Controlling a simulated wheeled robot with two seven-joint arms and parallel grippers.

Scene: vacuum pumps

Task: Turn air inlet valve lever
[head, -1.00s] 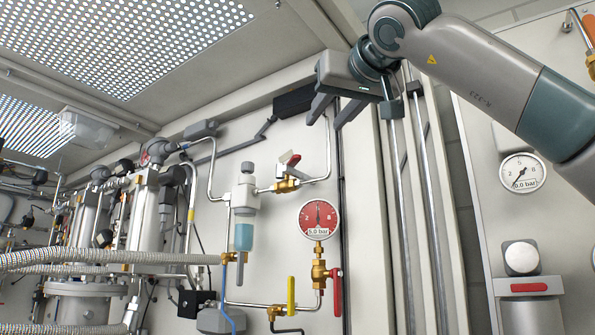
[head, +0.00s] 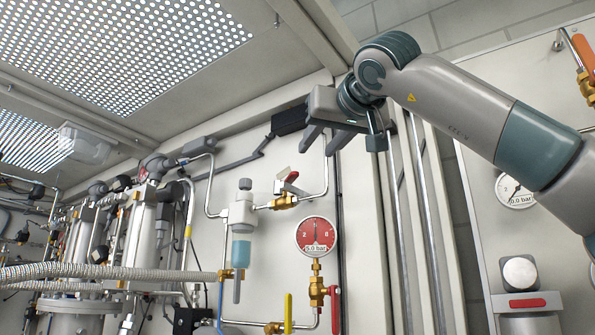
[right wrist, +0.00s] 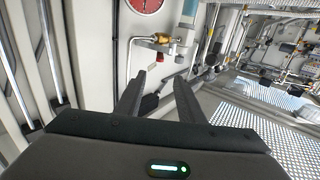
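A brass valve (head: 284,202) with a short red lever (head: 291,176) sits on the thin pipe at the upper middle of the wall panel. In the right wrist view the brass valve (right wrist: 160,39) and the red lever (right wrist: 156,56) lie beyond the fingertips, upside down. My right gripper (head: 318,146) is open and empty, above and right of this lever and apart from it. It also shows in the right wrist view (right wrist: 156,84), fingers spread. Lower down are a brass valve with a red lever (head: 335,310) and a yellow lever (head: 288,313). No label tells which is the air inlet valve.
A red gauge (head: 317,236) hangs below the upper valve. A filter bowl (head: 241,248) stands left of it. A black box (head: 291,120) is on the wall close to the gripper. Vertical pipes (head: 430,230) run at the right, under my arm. Corrugated hoses (head: 120,271) cross the left.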

